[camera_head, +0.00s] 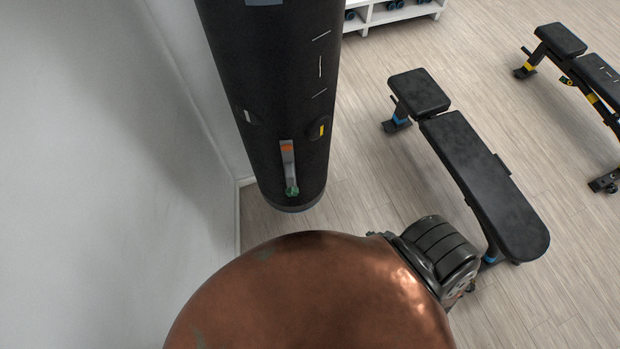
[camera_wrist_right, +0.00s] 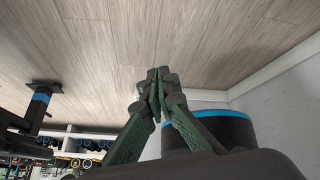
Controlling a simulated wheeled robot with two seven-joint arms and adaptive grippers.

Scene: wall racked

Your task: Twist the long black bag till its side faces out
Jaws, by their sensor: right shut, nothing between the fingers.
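The long black bag (camera_head: 285,85) hangs upright beside the wall in the head view. A grey strip with an orange top and a green lower end is on the side facing me. A yellow-marked tab sits at its right, and a pale-marked tab at its left. Its lower end with a blue band (camera_wrist_right: 215,115) shows in the right wrist view. My right gripper (camera_wrist_right: 156,85) has green fingers with dark pads, shut and empty, and overlaps the bag's edge in that picture. I cannot tell whether they touch. In the head view its fingers are hidden. My left gripper is not in view.
A white wall (camera_head: 80,150) runs close along the left. A black bench (camera_head: 480,175) stands right of the bag, and another bench (camera_head: 590,70) is farther right. A white shelf (camera_head: 395,12) is at the back. Open wooden floor lies between the benches.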

